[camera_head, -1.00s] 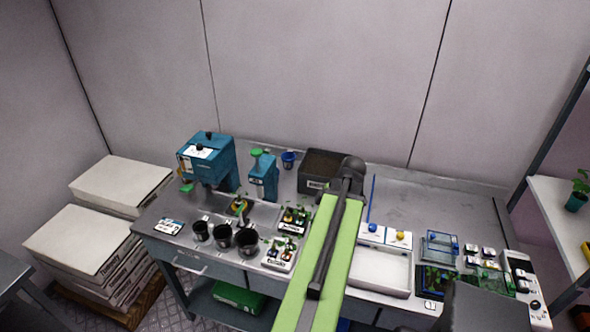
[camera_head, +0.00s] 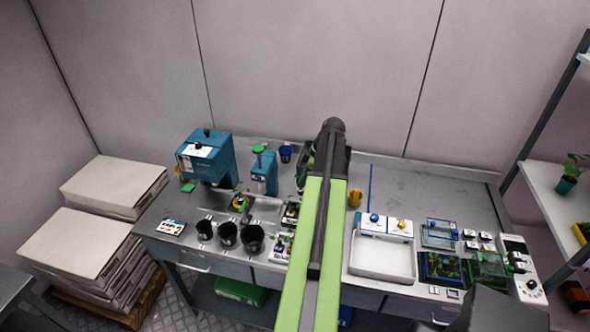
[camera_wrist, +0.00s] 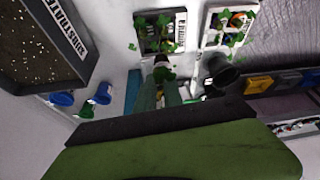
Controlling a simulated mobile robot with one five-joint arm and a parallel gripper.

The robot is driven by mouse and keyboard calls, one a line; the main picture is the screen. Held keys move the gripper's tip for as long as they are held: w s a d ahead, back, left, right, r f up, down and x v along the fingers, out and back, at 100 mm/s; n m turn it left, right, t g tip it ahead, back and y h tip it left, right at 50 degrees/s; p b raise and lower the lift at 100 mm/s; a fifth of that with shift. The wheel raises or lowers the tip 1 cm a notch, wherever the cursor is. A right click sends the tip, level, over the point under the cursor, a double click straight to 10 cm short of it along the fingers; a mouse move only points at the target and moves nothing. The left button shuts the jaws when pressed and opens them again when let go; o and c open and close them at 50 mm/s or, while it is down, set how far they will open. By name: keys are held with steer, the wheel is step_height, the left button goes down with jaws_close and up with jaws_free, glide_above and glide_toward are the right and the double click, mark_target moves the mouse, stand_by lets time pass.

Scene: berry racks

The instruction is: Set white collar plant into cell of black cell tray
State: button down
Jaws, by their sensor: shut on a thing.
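The black cell tray (camera_wrist: 148,45) lies at top centre of the wrist view, with green plants in some cells. In the head view the black tray (camera_head: 291,222) shows just left of my arm, partly covered by it. My gripper (camera_wrist: 161,84) appears at centre of the wrist view, its two teal-grey fingers shut on a small plant with a white collar (camera_wrist: 160,60). The plant's leaves hang at the fingertips, just below the tray's near edge in the picture. I cannot tell its height above the bench. In the head view my arm hides gripper and held plant.
A white cell tray (camera_wrist: 207,41) lies right of the black one, with a black pot (camera_wrist: 222,72) near it. A substrate bin (camera_wrist: 72,37) stands at left. The bench right of my arm holds a white basin (camera_head: 383,276).

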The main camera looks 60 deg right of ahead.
steer(key=w, duration=0.2)
steer(key=w+d, duration=0.1)
steer(key=w, duration=0.1)
steer(key=shift+r, duration=0.25)
steer(key=shift+f, duration=0.1)
step_height(320, 180, down, 12)
steer(key=b, duration=1.2)
steer(key=shift+f, duration=0.2)
steer(key=c, duration=1.4)
jaws_free()
step_height(320, 180, up, 9)
steer(key=p, duration=0.8)
steer(key=shift+p, duration=0.3)
